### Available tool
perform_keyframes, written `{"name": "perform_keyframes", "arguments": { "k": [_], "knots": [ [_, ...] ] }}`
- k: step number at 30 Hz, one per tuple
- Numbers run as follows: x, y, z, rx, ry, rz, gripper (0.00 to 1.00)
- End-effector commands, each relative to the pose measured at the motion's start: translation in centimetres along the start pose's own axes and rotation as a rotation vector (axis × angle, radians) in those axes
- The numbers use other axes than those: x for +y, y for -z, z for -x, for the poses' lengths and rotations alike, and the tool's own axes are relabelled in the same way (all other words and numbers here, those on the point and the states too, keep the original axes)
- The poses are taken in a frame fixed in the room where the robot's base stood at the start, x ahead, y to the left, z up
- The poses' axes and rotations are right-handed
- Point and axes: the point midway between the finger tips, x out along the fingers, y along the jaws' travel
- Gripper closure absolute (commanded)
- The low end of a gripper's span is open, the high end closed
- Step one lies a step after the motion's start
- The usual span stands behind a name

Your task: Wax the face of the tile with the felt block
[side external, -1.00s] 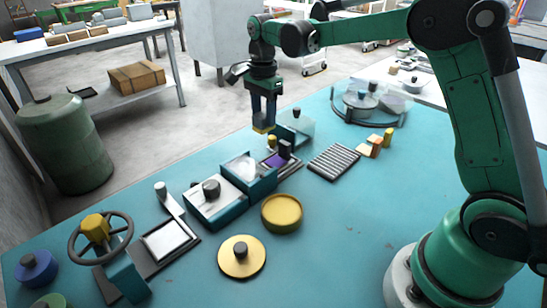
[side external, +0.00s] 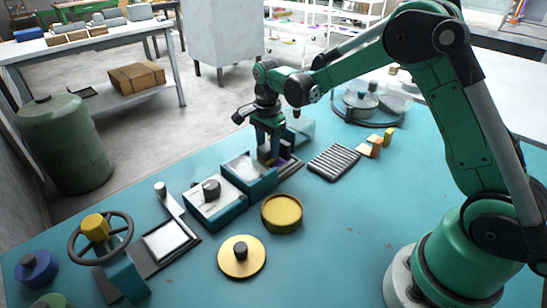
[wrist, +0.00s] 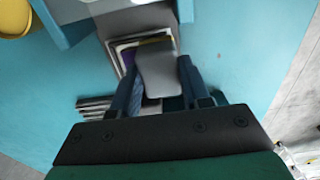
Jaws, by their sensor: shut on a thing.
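My gripper (side external: 268,152) is down at the small tile fixture in the middle of the bench. In the wrist view its two dark blue fingers are closed on a grey block (wrist: 157,70), which I take to be the felt block. The tile (side external: 284,162) shows as a purple patch beside and below the fingers. In the wrist view a light-edged frame and a purple strip (wrist: 129,43) show around the block, which covers most of the tile's face. Whether the block touches the tile cannot be told.
A teal box (side external: 258,181) stands close to the left of the fixture. A yellow round dish (side external: 282,213) is in front. A ribbed black rack (side external: 333,161) and yellow and orange blocks (side external: 376,146) lie to the right. The blue bench (side external: 340,230) is clear in front.

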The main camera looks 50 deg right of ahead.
Motion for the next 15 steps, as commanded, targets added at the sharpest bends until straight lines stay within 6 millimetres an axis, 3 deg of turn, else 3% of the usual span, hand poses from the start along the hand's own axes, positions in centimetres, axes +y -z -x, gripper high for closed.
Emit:
{"name": "perform_keyframes", "arguments": {
  "k": [15],
  "knots": [
    [4.8, 0.0, -0.1, 0.000, 0.000, 0.000, 1.00]
  ]
}}
